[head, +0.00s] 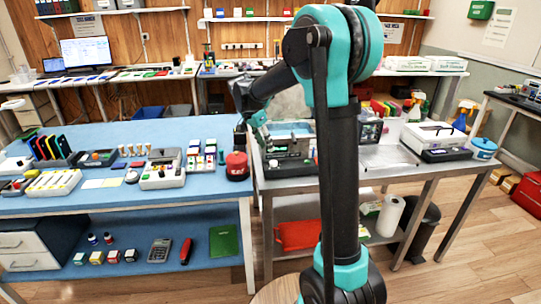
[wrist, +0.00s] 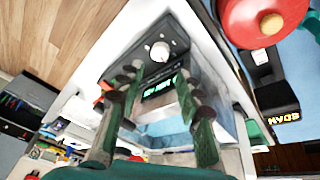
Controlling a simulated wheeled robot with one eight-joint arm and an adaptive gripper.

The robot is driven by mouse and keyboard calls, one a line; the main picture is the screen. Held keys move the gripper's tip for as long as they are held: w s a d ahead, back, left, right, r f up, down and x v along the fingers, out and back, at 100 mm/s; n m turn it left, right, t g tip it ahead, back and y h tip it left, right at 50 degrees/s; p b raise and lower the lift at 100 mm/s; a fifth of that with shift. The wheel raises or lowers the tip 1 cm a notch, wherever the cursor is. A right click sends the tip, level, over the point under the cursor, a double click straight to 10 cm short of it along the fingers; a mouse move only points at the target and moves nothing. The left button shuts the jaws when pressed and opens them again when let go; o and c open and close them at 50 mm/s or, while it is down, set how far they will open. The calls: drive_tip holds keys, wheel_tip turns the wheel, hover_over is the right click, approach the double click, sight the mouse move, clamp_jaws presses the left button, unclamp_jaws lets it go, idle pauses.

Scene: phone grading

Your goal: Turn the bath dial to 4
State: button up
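The bath dial (wrist: 160,51) is a small round pale knob on the dark front panel (wrist: 130,48) of the bath in the wrist view. A lit green display (wrist: 160,87) sits on the panel between my fingers. The bath (head: 290,160) stands near the left edge of the grey table in the head view. My gripper (wrist: 157,82) is open and empty, its two fingers spread either side of the display. The dial lies beyond the fingertips and is apart from them. In the head view my gripper (head: 263,137) hangs just above the bath. The dial's numbers are too small to read.
A white boxy machine (head: 433,137) stands on the right side of the grey table.

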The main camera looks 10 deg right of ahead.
drive_tip(key=r+n, duration=0.1)
drive_tip(key=n, duration=0.2)
drive_tip(key=n+g+y, duration=0.2)
drive_tip(key=n+y, duration=0.2)
drive_tip(key=n, duration=0.9)
approach(273, 162)
wheel_tip(273, 162, down, 8)
drive_tip(key=shift+s+f, duration=0.15)
drive_tip(key=shift+f, duration=0.1)
drive_tip(key=shift+c, duration=0.5)
clamp_jaws()
